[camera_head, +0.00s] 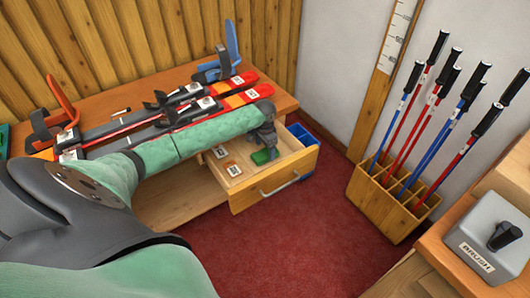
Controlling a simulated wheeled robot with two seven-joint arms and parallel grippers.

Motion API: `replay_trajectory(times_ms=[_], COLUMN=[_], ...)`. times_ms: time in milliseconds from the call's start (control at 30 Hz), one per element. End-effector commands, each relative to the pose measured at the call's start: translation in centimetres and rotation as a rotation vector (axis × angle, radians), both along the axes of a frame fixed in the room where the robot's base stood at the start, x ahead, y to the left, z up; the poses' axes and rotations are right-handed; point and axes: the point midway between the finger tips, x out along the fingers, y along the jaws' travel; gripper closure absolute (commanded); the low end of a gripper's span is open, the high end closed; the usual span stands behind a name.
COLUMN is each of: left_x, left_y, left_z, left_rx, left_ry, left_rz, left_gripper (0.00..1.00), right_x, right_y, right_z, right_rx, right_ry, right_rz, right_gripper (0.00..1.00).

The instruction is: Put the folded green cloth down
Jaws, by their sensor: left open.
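The folded green cloth (260,158) lies in the open drawer (290,172), on the drawer's floor. My left gripper (266,148) is just above the cloth, pointing down, and hides part of it. It is open. I cannot tell whether its fingers still touch the cloth. My right gripper is not in view.
Small labelled cards (232,169) lie in the drawer left of the cloth. Skis with bindings (170,112) lie on the wooden bench (110,98). A blue bin (303,136) stands behind the drawer. A rack of poles (390,200) and a grey brush box (490,240) are at right.

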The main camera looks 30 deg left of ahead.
Motion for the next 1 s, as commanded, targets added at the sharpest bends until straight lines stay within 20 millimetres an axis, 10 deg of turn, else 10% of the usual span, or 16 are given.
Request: replay_trajectory(times_ms=[400, 1000], left_x=[0.0, 0.0], left_y=[0.0, 0.0], left_z=[7.5, 9.1], left_rx=[-0.001, -0.001], left_ry=[-0.003, -0.001], left_rz=[0.0, 0.001], left_gripper=[0.17, 0.17], right_x=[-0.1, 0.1], right_y=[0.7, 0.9], right_z=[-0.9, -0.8], right_rx=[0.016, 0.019], right_ry=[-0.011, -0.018], right_rz=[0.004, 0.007], right_gripper=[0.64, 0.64])
